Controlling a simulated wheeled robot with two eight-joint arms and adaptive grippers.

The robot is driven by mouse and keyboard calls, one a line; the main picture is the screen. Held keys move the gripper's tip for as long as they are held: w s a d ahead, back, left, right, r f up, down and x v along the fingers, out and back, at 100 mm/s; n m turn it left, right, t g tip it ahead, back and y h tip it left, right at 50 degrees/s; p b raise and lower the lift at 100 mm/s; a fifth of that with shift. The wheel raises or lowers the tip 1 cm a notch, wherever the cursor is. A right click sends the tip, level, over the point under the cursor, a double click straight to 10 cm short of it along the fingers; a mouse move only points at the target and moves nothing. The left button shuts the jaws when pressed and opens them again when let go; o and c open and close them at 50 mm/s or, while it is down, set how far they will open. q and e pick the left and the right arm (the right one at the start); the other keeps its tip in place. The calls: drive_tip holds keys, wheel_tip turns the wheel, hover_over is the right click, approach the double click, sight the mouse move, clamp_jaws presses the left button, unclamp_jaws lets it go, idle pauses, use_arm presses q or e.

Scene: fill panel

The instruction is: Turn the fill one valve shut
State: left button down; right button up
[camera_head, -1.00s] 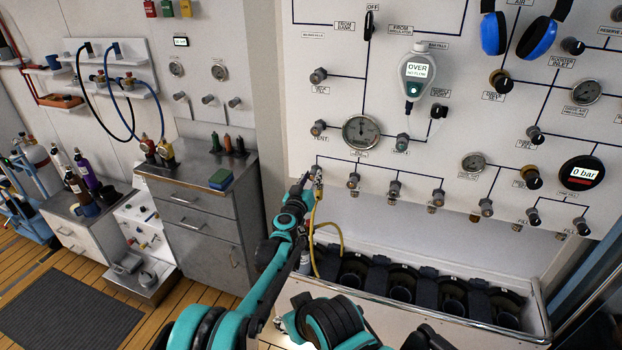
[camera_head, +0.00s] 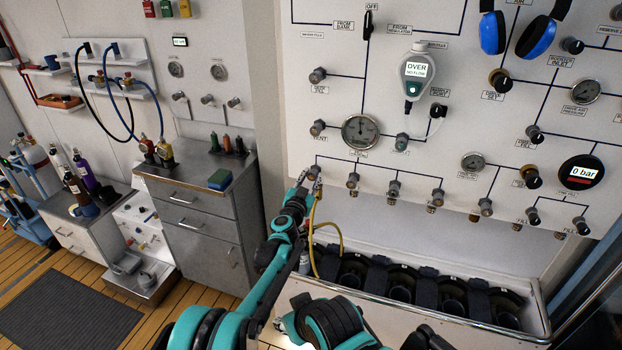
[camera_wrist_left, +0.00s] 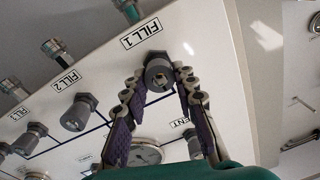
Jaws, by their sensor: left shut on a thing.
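The fill one valve is a small grey round knob on the white panel, under the FILL 1 label in the left wrist view (camera_wrist_left: 158,72). My left gripper (camera_wrist_left: 160,80) has its two purple-padded fingers on either side of this knob and is shut on it. In the head view my left gripper (camera_head: 310,182) reaches up to the valve (camera_head: 314,171) at the lower left of the panel, and the fingers partly hide it. My right gripper does not show.
The fill 2 knob (camera_wrist_left: 78,112) sits close beside it. The vent knob (camera_head: 318,128) and a round gauge (camera_head: 361,132) are above. A yellow hose (camera_head: 335,232) hangs just below my gripper. A trough (camera_head: 480,270) with several dark holders runs beneath the panel.

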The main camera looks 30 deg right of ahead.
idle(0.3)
use_arm(q)
drive_tip(key=c, duration=1.2)
unclamp_jaws()
drive_tip(key=v, duration=0.7)
drive_tip(key=shift+s+a, duration=0.15)
drive_tip(key=shift+a, duration=0.05)
